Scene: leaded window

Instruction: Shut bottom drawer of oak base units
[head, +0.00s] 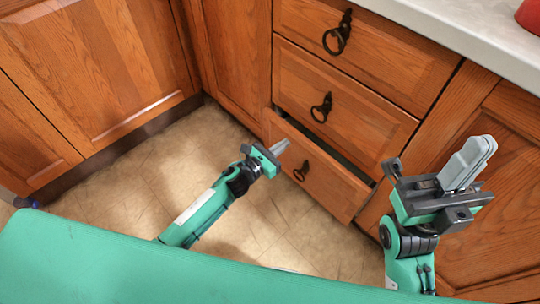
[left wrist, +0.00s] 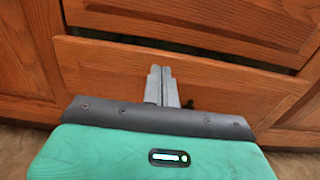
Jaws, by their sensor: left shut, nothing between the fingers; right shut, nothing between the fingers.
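The bottom drawer (head: 328,186) of the oak base units is partly open, with a dark gap along its top edge. It has a black ring handle (head: 301,171). My left gripper (head: 281,147) is shut and empty, close to the left part of the drawer front. In the left wrist view its fingers (left wrist: 161,86) overlap the drawer front (left wrist: 228,88); I cannot tell whether they touch it. The fingers partly hide the handle there. My right gripper (head: 468,162) is shut and empty, raised in front of the cabinet on the right.
The middle drawer (head: 350,112) and top drawer (head: 390,45) above look closed. Cabinet doors stand at left (head: 90,60) and right (head: 500,220). A pale worktop (head: 465,35) carries a red object (head: 530,15) at the corner. The tiled floor (head: 130,180) is clear.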

